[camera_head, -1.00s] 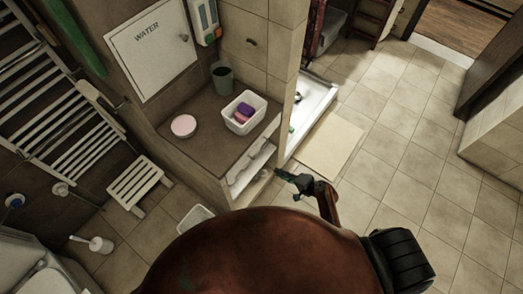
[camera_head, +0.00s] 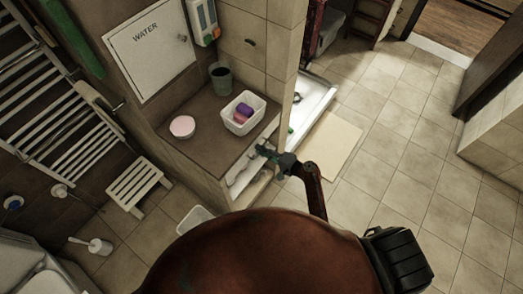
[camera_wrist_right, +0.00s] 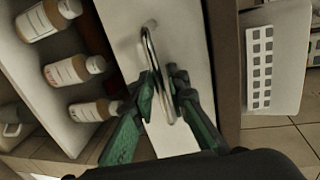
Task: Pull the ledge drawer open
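The ledge drawer shows in the right wrist view as a plain white front (camera_wrist_right: 191,42) with a long metal bar handle (camera_wrist_right: 152,48). My right gripper (camera_wrist_right: 163,88) has its two green fingers apart, one on each side of the handle's near part; I cannot tell if they touch it. In the head view my right gripper (camera_head: 264,152) is at the front of the brown ledge (camera_head: 200,126) and hides part of the drawer there. The drawer looks closed, though its edges are partly hidden. My left gripper is not in view.
Beside the drawer is an open shelf with several bottles (camera_wrist_right: 74,70). A beige mat (camera_head: 333,146) lies on the floor; tiles to the right are clear.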

